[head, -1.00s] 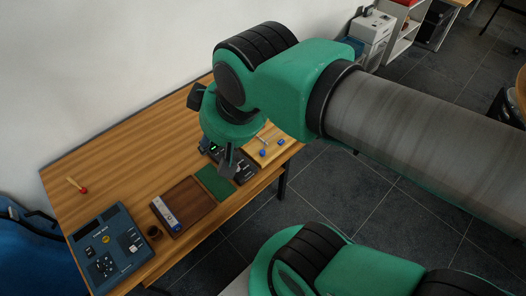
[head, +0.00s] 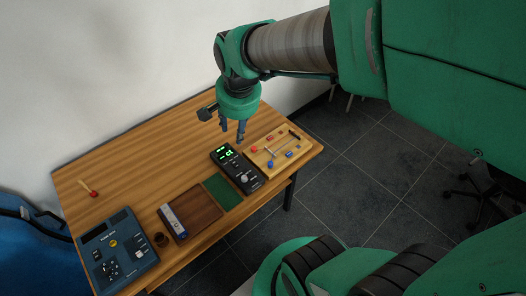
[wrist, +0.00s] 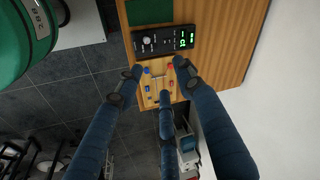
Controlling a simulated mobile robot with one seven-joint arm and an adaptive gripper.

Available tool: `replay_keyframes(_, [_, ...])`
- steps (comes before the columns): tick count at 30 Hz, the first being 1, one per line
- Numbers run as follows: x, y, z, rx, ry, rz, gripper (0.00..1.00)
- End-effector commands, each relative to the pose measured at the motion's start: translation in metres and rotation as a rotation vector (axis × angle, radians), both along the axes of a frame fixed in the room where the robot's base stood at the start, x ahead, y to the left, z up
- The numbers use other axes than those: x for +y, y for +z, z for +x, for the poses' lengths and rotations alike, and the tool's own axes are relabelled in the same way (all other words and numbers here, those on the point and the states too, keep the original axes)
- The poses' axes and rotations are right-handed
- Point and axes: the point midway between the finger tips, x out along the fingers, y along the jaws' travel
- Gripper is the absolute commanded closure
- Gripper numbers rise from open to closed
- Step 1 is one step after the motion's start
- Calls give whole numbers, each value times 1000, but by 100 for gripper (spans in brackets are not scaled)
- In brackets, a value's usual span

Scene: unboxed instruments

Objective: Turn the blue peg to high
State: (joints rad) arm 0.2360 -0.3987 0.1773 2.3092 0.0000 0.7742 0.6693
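A light wooden board (head: 262,161) at the right end of the table carries small blue and red pieces and a thin metal rod. One blue peg (head: 270,166) is near its front-left edge, and another blue piece (head: 289,154) is farther right. In the wrist view, blue pieces (wrist: 147,70) are left of the rod and red ones right. I cannot tell which blue piece turns, and no high mark is readable. My gripper (head: 232,136) points down above the table, behind the black meter and left of the board. Its fingers are spread and empty around the board in the wrist view (wrist: 160,66).
A black meter (head: 238,170) with a green display and a knob stands left of the board. Farther left are a green mat (head: 222,191), a brown tray (head: 205,209), a small dark cup (head: 161,240), a blue-grey console (head: 116,249) and a red-tipped stick (head: 93,193).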

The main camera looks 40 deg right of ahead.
Motion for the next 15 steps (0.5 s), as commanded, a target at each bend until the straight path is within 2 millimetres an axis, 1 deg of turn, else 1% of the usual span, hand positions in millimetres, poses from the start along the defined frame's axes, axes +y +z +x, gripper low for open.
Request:
replay_keyframes(1, [-11,-11,6,20,-68,18,62])
replay_keyframes(7, [-51,-51,25,69,-346,83,62])
replay_keyframes(11, [-77,-81,33,101,-528,120,62])
replay_keyframes(15, [-106,-116,37,134,-724,155,62])
